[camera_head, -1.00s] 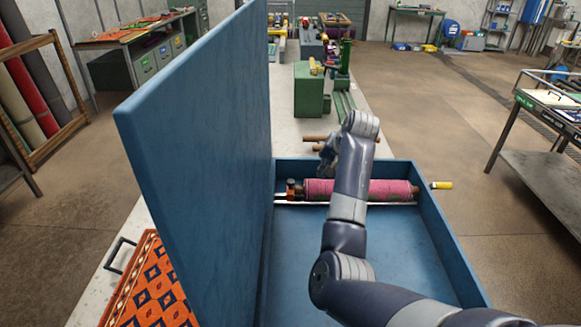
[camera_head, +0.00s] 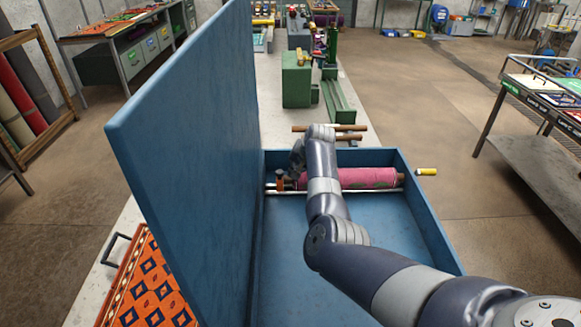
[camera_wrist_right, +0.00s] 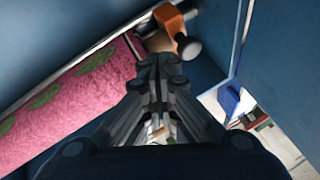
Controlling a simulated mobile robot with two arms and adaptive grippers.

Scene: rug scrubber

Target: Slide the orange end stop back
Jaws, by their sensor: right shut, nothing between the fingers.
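The orange end stop (camera_head: 280,181) sits at the left end of the roller in the blue open box (camera_head: 350,230). It also shows at the top of the right wrist view (camera_wrist_right: 169,19), with a dark knob on its side. The pink roller (camera_head: 365,178) lies across the box to the right of the stop, on a white rail. My right gripper (camera_wrist_right: 160,130) is shut and empty, close to the stop and the roller's end. In the head view the arm hides part of the roller, and the fingertips are hard to make out. My left gripper is not in view.
The raised blue lid (camera_head: 190,130) stands along the left side of the box. Brown rods (camera_head: 345,128) lie just behind the box. A yellow cylinder (camera_head: 426,172) is outside its right wall. An orange patterned rug (camera_head: 150,285) lies left of the lid.

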